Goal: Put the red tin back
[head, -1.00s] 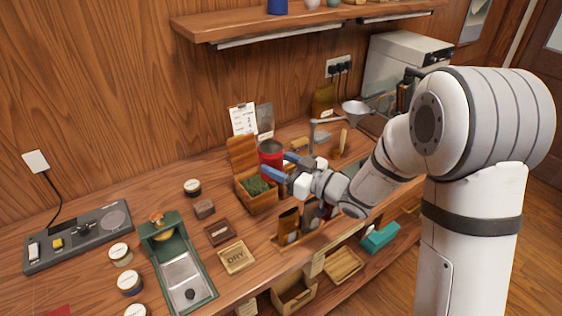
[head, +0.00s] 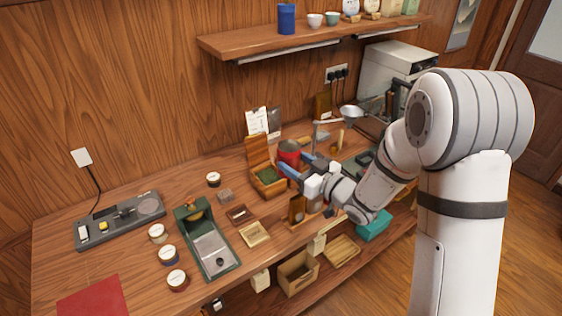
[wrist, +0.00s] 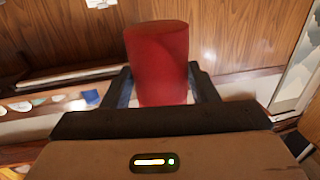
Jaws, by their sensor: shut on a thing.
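The red tin (head: 289,153) is upright between the fingers of my gripper (head: 298,165), just behind the wooden box with green leaf (head: 268,178). In the wrist view the red tin (wrist: 158,62) fills the space between the two dark fingers (wrist: 160,86), which are shut on it. Its lower part is hidden in the head view by the fingers and the box, so I cannot tell how far it is above the table.
A wall shelf (head: 240,44) holds a blue tin (head: 287,19), small cups and jars.

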